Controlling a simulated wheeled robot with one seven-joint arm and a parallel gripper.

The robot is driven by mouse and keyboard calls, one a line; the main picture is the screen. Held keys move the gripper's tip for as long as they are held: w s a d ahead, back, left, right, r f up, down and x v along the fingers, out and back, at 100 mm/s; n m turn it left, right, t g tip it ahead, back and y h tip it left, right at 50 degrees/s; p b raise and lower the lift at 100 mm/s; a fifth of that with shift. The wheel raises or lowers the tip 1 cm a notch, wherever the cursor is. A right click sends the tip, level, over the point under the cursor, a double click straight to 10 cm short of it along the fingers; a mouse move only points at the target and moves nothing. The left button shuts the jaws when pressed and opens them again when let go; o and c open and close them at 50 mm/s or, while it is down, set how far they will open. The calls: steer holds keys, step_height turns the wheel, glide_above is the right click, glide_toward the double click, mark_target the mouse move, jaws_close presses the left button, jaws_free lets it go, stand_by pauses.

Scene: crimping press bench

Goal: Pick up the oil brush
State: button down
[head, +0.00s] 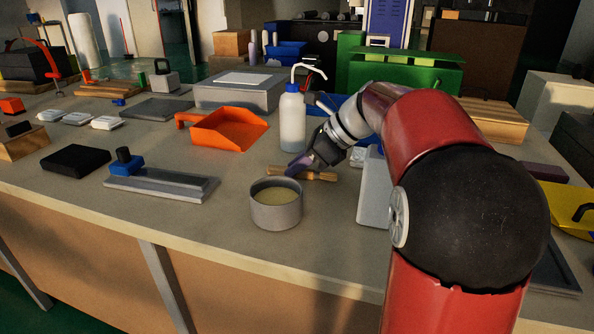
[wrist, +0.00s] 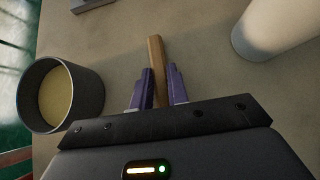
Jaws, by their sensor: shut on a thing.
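The oil brush (head: 318,175) lies low over the bench, just behind and right of a round grey pot. Its wooden handle (wrist: 155,55) shows between the fingers in the wrist view and points away from my gripper. My gripper (head: 297,168) reaches down to the brush from the right. In the wrist view my gripper's purple fingers (wrist: 156,88) stand on both sides of the handle, shut on it. The rest of the brush is hidden in the wrist view. I cannot tell whether the brush still touches the bench.
The grey pot (head: 276,215) with yellowish contents stands close in front; it also shows at left in the wrist view (wrist: 85,95). A white squeeze bottle (head: 292,120) stands just behind. An orange dustpan (head: 225,130) lies behind left. A grey block (head: 374,190) stands at right.

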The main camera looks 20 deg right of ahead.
step_height(320, 180, up, 20)
steer(key=p, duration=0.3)
stand_by(0.4)
steer(key=c, duration=2)
jaws_free()
jaws_close()
steer(key=shift+a, duration=0.1)
